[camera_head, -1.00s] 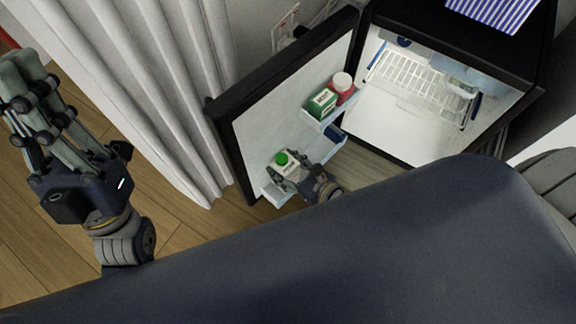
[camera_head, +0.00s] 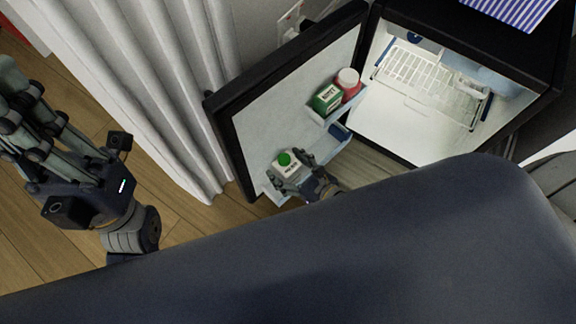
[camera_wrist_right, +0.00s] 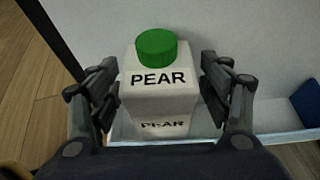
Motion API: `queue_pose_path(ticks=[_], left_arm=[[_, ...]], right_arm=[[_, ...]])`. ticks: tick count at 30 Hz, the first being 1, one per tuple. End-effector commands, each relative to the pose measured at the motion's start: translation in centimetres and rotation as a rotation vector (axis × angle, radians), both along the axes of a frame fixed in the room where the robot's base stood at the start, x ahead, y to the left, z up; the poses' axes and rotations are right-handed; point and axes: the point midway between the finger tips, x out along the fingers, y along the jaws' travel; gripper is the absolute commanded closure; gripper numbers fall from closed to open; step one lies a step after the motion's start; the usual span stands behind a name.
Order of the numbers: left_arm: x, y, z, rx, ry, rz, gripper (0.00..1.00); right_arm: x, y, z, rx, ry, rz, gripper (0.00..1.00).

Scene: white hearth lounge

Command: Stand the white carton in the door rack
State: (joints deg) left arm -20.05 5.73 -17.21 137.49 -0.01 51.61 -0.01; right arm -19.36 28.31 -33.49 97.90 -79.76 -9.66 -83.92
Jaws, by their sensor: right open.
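The white carton (camera_head: 287,169) with a green cap stands in the lower door rack (camera_head: 326,151) of the open fridge door. In the right wrist view the carton (camera_wrist_right: 160,90), marked PEAR, looks upright, with its base at the rack's rim (camera_wrist_right: 205,137). My right gripper (camera_head: 287,180) is around the carton. In the wrist view its open fingers (camera_wrist_right: 160,85) are on either side, with small gaps to the carton. My left gripper (camera_head: 22,145) is at the left edge of the head view, away from the fridge, its fingertips partly cut off.
A green box (camera_head: 327,99) and a red jar with a white lid (camera_head: 348,84) stand in the upper door rack. A blue item (camera_head: 339,133) lies in the lower rack, right of the carton. The fridge interior (camera_head: 425,95) has a wire shelf. A white curtain (camera_head: 160,85) hangs left of the door.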

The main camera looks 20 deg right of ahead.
Motion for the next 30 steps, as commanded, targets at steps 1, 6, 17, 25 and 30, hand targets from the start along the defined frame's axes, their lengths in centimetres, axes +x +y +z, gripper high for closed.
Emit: queue_pose_path(ticks=[1, 6, 17, 25, 30], left_arm=[[0.0, 0.0, 0.0, 0.0, 0.0, 0.0, 1.0], [0.0, 0.0, 0.4, 0.0, 0.001, 0.0, 1.0], [0.0, 0.0, -0.5, 0.0, 0.001, -0.001, 1.0], [0.0, 0.0, -1.4, 0.0, 0.002, -0.001, 1.0], [0.0, 0.0, -1.6, 0.001, 0.002, 0.0, 1.0]], right_arm=[[0.0, 0.0, 0.0, 0.0, 0.0, 0.0, 0.29], [0.0, 0.0, 0.4, 0.0, 0.0, 0.0, 0.29], [-5.2, -2.5, 2.5, -0.003, 0.003, 0.003, 0.29], [-8.8, -4.3, 4.2, -0.004, 0.001, 0.001, 0.29], [-9.7, -4.8, 4.9, -0.002, 0.0, 0.001, 0.29]])
